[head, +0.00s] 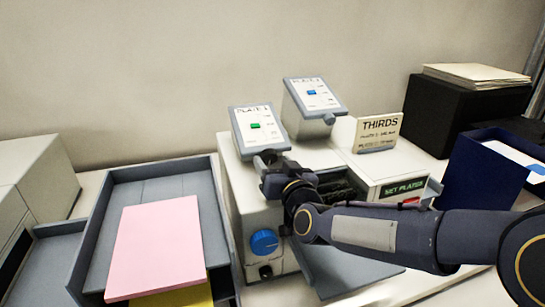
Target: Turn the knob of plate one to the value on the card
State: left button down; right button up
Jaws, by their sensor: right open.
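The plate one panel (260,129) is a tilted grey box with a white face, a "PLATE 1" label and a green square, on top of a white machine (240,190). My right gripper (268,157) is open at the panel's lower front edge. It hides that edge, so I cannot see plate one's knob or whether the fingers touch it. The card (377,132) stands at the right, headed "THIRDS", with lines for plates 1 and 2; their values are too small to read. My left gripper is not in view.
The plate two panel (314,95), with a blue square, stands behind right. A blue knob (264,242) is on the machine's front. A grey tray (88,240) holds pink paper (158,245). A dark blue bin (480,175) and black box (455,112) stand right.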

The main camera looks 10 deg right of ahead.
jog(key=shift+w+a, duration=0.15)
jog(key=shift+w, duration=0.5)
jog(key=c, duration=1)
jog(key=shift+f+b, duration=0.15)
jog(key=shift+b, duration=0.15)
jog(key=m+b, duration=0.1)
jog(key=b, duration=0.3)
jog(key=m+y+b, duration=0.1)
jog(key=b, duration=0.4)
jog(key=shift+d+f+y, duration=0.2)
jog(key=shift+f+y, duration=0.05)
jog(key=shift+y, duration=0.05)
jog(key=shift+r+m+b, duration=0.25)
jog(key=shift+m+b, duration=0.15)
jog(key=shift+b, duration=0.3)
jog(key=shift+r, duration=0.1)
